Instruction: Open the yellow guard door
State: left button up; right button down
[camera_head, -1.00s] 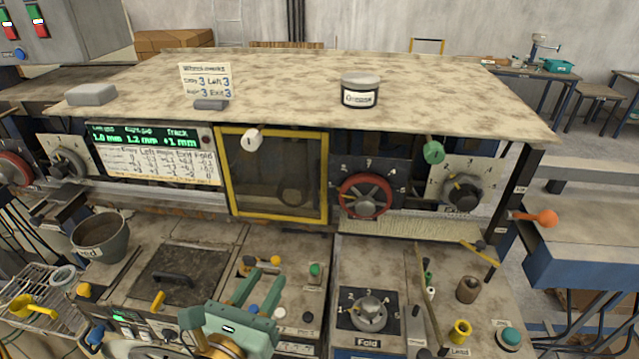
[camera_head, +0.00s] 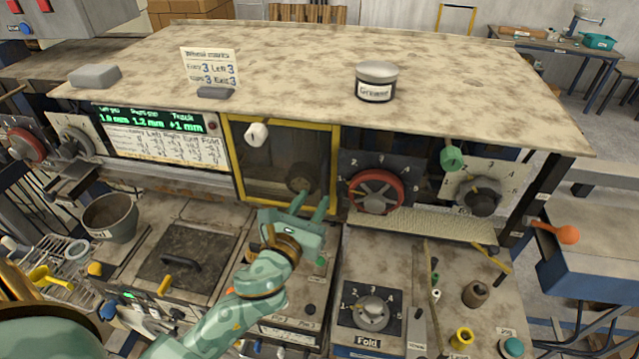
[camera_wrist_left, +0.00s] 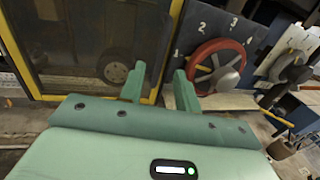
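The yellow guard door (camera_head: 336,172) is a yellow frame around a dark see-through panel, under the front edge of the machine's top. It looks shut. A white knob (camera_head: 257,134) is at its top edge, left of the middle. My left gripper (camera_head: 309,203) is in front of the door's lower right corner, fingers apart with nothing between them. In the left wrist view the door's yellow frame (camera_wrist_left: 22,58) is at the left, and the fingers (camera_wrist_left: 158,85) point at its right lower corner. I cannot tell whether they touch it. My right gripper is not in view.
A red handwheel (camera_head: 376,191) sits on a numbered plate just right of the door; it also shows in the left wrist view (camera_wrist_left: 219,66). A green knob (camera_head: 452,158) is further right. A grease tin (camera_head: 376,82) stands on the tabletop. A fold dial (camera_head: 371,312) is below.

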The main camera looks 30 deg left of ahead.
aim_at(323, 186)
pick_arm(q)
jog(key=w, duration=0.4)
jog(key=shift+w+a, duration=0.1)
grip_shut()
